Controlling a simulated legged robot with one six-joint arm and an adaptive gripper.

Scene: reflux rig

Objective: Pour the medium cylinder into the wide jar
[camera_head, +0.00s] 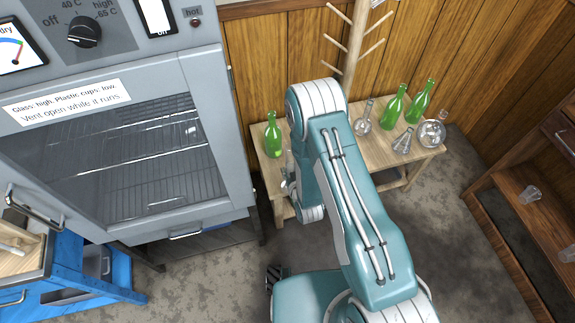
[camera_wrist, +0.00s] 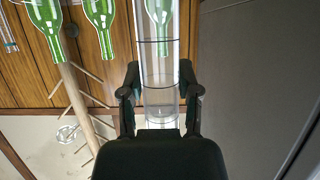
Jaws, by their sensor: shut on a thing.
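My gripper (camera_wrist: 160,95) is shut on a clear glass cylinder with dark ring marks (camera_wrist: 158,72), seen close in the wrist view. A finger lies on each side of it. I see no liquid in it clearly. A green bottle shows through its glass. In the head view my arm hides most of the gripper, which is by the left part of the wooden table (camera_head: 263,165). I cannot make out a wide jar for certain in either view.
On the table stand a green bottle (camera_head: 273,136) at left, two green bottles (camera_head: 393,108) at right, and several clear flasks (camera_head: 363,122). A wooden peg stand (camera_head: 353,45) rises behind. A grey oven (camera_head: 215,120) is close at left. A small glass vessel (camera_head: 531,194) is on the right shelf.

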